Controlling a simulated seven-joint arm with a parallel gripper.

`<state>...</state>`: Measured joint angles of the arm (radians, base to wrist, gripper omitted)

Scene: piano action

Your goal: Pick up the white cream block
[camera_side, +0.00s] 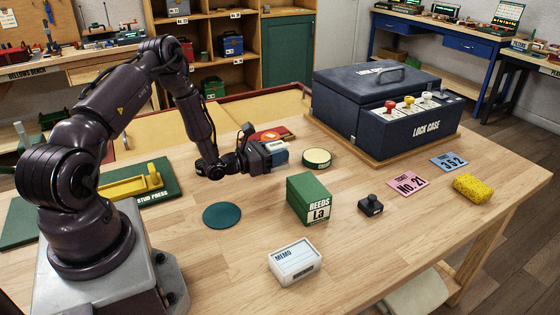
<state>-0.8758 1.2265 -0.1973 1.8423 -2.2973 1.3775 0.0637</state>
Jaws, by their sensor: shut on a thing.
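My gripper (268,155) is at the centre of the table, between the round teal mat and the round cream-topped tin. It is shut on a small block (280,155) with a pale upper part and a blue side; the fingers hide part of it. I cannot tell whether this block touches the table. A white cream block (295,263) with a "MEMO" label lies near the front of the table, well apart from my gripper.
A green "REEDS La" box (309,199) stands right of the teal mat (222,215). The cream-topped tin (317,157) is close to my gripper. A black stamp (371,205), cards, a yellow sponge (473,187) and a dark lock case (390,120) are to the right.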

